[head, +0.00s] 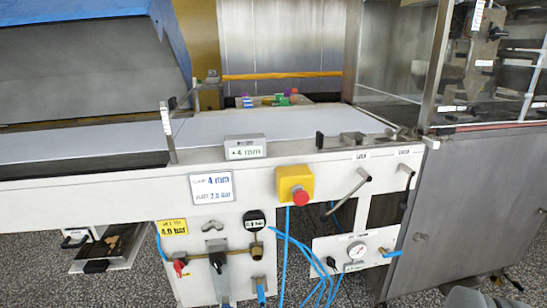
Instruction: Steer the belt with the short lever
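The white belt (265,123) runs left to right across the machine top. A display on its front edge (245,148) reads "+4 mm". Two levers stick out of the white front rail at the right. The left lever (352,188) is the longer one and slants down to the left. The shorter lever (408,176) is to its right, near the rail's end. Each has a small label above it, too small to read surely. Grey and dark shapes at the bottom right edge may be part of my gripper (487,290). Its fingers are not clear, and nothing touches the levers.
A yellow box with a red button (295,186) hangs on the rail. Below are a valve panel (215,260), blue hoses (285,250) and a gauge panel (354,252). A grey cabinet (460,210) stands right. Speckled floor shows below.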

